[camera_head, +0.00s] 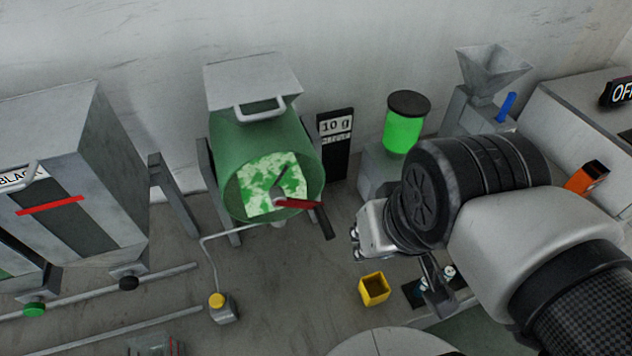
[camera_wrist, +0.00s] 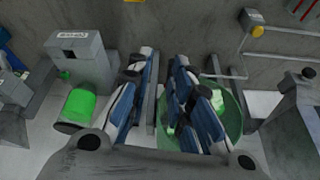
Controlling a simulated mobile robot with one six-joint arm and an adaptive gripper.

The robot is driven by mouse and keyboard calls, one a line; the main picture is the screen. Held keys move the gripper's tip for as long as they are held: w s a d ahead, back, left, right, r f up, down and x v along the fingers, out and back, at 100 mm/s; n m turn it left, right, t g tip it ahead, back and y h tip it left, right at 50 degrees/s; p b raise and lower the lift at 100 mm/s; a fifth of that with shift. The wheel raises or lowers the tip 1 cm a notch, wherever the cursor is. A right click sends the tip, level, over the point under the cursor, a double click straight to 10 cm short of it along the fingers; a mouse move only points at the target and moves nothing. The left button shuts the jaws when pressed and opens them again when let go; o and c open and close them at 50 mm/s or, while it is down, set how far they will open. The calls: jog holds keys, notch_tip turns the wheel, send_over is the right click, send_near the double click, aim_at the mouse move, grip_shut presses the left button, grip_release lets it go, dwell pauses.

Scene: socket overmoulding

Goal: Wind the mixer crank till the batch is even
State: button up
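The mixer is a green drum (camera_head: 235,145) on grey legs, with a grey lid on top. Its front window shows a batch (camera_head: 262,185) mottled in white and green patches. The crank (camera_head: 298,204) has a red arm and a dark handle that points down to the right at the drum's front. My gripper (camera_head: 432,288) is right of the crank and apart from it, partly hidden behind my wrist in the head view. In the wrist view my gripper (camera_wrist: 163,75) has its blue-padded fingers apart with nothing between them. The drum (camera_wrist: 235,125) is partly behind the right finger there; I cannot make out the crank.
A yellow open box (camera_head: 374,289) lies right of the mixer's front. A box with a yellow button (camera_head: 217,301) stands front left of it. A green jar (camera_head: 403,130), a sign reading 10 g (camera_head: 335,127) and a grey hopper (camera_head: 490,68) stand behind. A grey cabinet (camera_head: 60,170) is left.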

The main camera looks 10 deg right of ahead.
jog(key=w+r+m+g+p, duration=0.1)
jog(key=w+m+p, duration=0.1)
jog(key=p, duration=0.1)
jog(key=w+r+m+g+y+p, duration=0.1)
jog(key=w+r+m+p, duration=0.1)
jog(key=p, duration=0.1)
jog(key=w+r+m+p, duration=0.2)
jog(key=w+p, duration=0.1)
jog(key=shift+d+r+m+g, duration=0.15)
jog(key=shift+d+m+g, duration=0.15)
jog(key=shift+d+g, duration=0.1)
grip_shut()
jog(key=w+d+f+m+g+y+p, duration=0.2)
jog(key=w+d+m+y+p, duration=0.1)
jog(key=w+m+p, duration=0.5)
jog(key=s+a+f+m, duration=0.1)
jog(key=a+f, duration=0.4)
jog(key=f, duration=0.8)
jog(key=shift+s+b, duration=0.3)
jog(key=shift+s, duration=0.25)
jog(key=shift+f+y+b, duration=0.35)
jog(key=shift+y+b, duration=0.15)
jog(key=shift+b, duration=0.2)
jog(key=shift+f, duration=0.15)
